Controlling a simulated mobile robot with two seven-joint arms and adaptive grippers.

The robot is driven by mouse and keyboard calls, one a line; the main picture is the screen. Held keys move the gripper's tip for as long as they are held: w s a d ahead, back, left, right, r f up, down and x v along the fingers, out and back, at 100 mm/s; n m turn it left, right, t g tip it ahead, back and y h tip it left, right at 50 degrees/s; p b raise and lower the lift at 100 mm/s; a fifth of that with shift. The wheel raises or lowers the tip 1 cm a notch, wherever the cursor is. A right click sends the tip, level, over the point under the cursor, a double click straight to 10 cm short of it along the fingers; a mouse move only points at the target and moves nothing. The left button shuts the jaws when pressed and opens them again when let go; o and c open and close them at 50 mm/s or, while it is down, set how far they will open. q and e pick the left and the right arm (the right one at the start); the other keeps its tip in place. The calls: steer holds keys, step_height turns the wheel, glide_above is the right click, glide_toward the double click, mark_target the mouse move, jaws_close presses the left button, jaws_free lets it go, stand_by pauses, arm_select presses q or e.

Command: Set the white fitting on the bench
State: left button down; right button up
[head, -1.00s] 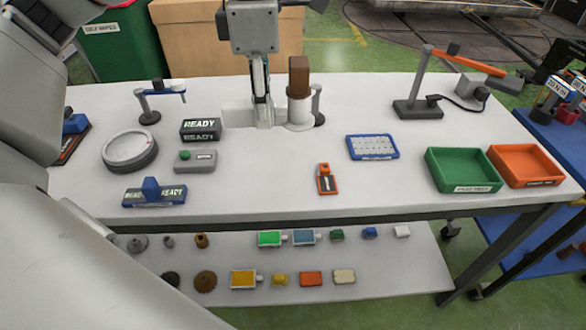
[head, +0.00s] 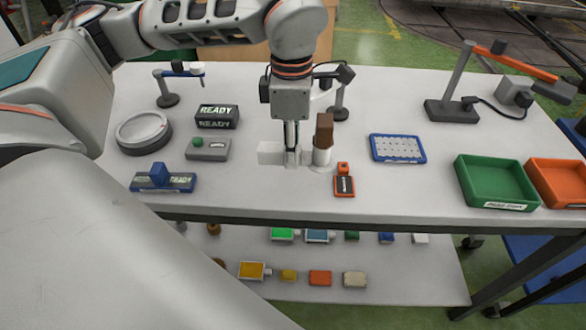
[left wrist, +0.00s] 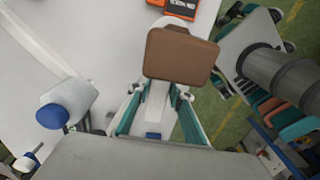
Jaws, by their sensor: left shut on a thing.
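My left gripper (head: 292,158) points down over the middle of the bench (head: 420,195) and is shut on the white fitting (head: 322,158). The fitting has a white round body with a brown block (head: 323,131) on top, and a flat white part shows on the left side of the fingers. It is upright and low over the bench top; I cannot tell whether its base touches. In the left wrist view the brown block (left wrist: 180,56) covers much of the fitting between the fingers (left wrist: 160,112). My right gripper is not in view.
An orange and black device (head: 344,182) lies close by, front right of the fitting. A blue tray (head: 397,148) is to the right, then a green bin (head: 495,182) and an orange bin (head: 560,182). A READY box (head: 217,116) and a green-button box (head: 207,149) stand left.

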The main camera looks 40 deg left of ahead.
mark_target(292, 180)
arm_select(q)
steer(key=shift+f, duration=0.7)
step_height(292, 180, down, 4)
steer(key=shift+r, duration=0.1)
steer(key=shift+f+b, duration=0.25)
steer(key=shift+b, duration=0.05)
steer(key=shift+f, duration=0.1)
steer(key=c, duration=1.8)
jaws_free()
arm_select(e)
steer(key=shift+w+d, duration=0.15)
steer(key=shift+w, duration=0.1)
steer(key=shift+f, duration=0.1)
